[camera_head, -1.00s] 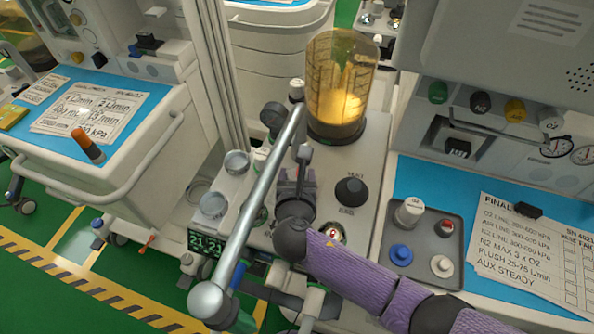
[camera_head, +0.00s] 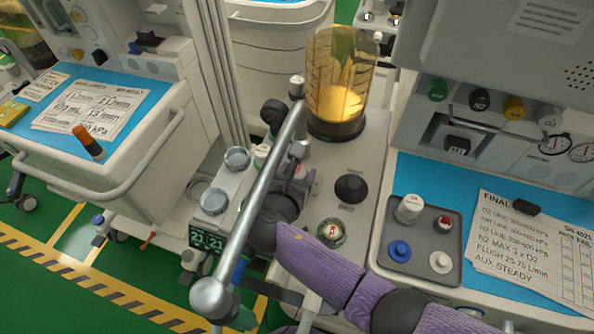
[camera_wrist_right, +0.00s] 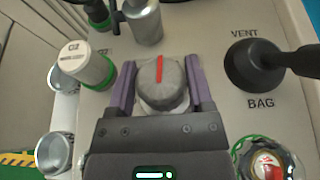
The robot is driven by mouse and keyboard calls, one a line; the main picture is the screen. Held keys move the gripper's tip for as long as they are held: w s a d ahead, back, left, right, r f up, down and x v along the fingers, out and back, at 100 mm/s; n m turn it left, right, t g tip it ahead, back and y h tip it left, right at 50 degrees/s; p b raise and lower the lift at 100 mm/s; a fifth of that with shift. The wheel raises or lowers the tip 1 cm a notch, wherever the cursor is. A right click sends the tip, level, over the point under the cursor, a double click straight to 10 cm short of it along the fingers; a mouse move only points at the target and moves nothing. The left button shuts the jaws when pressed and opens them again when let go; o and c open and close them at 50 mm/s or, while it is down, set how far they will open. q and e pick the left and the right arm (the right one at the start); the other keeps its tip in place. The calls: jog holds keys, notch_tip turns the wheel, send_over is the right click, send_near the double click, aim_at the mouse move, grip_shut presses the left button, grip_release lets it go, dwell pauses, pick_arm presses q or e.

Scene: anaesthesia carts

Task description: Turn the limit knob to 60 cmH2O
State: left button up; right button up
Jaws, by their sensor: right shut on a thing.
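The limit knob (camera_wrist_right: 162,82) is a grey round knob with a red pointer line, seen in the right wrist view. Its red line points nearly straight up in that picture, leaning very slightly left. My right gripper (camera_wrist_right: 162,88) has its two purple fingers on either side of the knob and is shut on it. In the head view my right gripper (camera_head: 302,184) is at the machine's top, partly behind a slanted metal bar, and the knob is hidden there. No scale numbers around the knob are readable. My left gripper is not in view.
The slanted metal bar (camera_head: 255,200) crosses close in front of my right gripper. An amber-lit canister (camera_head: 340,90) stands behind. A grey tray (camera_head: 425,222) holds small parts.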

jog(key=o, duration=1.3)
jog(key=shift+c, duration=0.2)
